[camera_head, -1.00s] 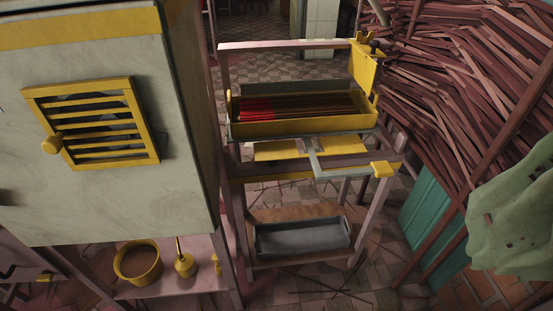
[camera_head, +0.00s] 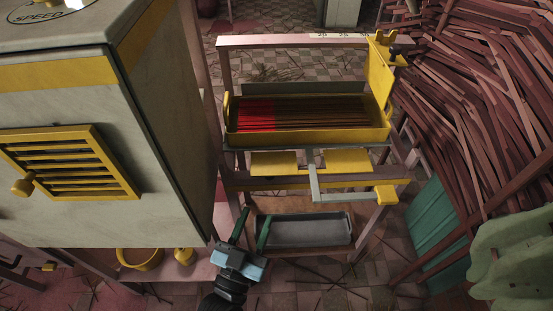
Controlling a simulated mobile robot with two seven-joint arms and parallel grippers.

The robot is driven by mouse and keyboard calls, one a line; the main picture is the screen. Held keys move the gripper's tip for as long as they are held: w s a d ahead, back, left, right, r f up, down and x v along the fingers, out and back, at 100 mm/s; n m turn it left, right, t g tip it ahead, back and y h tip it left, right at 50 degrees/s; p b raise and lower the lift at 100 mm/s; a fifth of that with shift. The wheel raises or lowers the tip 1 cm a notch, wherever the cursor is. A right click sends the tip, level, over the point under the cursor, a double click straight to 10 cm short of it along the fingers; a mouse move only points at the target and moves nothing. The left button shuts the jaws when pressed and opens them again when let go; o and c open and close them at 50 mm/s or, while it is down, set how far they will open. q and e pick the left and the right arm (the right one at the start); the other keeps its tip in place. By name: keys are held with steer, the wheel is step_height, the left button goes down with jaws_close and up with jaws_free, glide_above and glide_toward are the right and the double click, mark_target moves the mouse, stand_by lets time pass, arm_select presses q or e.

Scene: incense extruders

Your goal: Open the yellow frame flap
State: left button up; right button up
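A yellow slatted frame (camera_head: 70,163) with a round knob (camera_head: 22,186) sits on the front of the grey machine at left. It looks closed against the panel. A yellow plate (camera_head: 379,75) stands upright at the right end of a yellow tray frame (camera_head: 310,137) holding red-tipped sticks. I cannot tell which of these is the named flap. My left gripper (camera_head: 257,213) reaches up from the bottom, in front of the rack's lower shelf. Its fingers are apart with nothing seen between them. It is clear of both yellow parts. My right gripper is out of view.
A grey tray (camera_head: 305,231) lies on the rack's lower shelf. A yellow bowl (camera_head: 140,258) and a small yellow vessel (camera_head: 184,256) are under the machine. Stacked sticks (camera_head: 490,95) and green cloth (camera_head: 515,262) crowd the right side.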

mark_target(270, 175)
arm_select(q)
steer(key=shift+t, duration=0.6)
steer(key=x, duration=0.6)
steer(key=r+x, duration=0.1)
steer(key=x, duration=0.2)
steer(key=shift+w+d+r, duration=0.1)
steer(key=shift+w, duration=0.05)
steer(key=shift+w+d+r+b, duration=0.2)
steer(key=shift+w+b, duration=0.1)
steer(key=shift+w, duration=0.15)
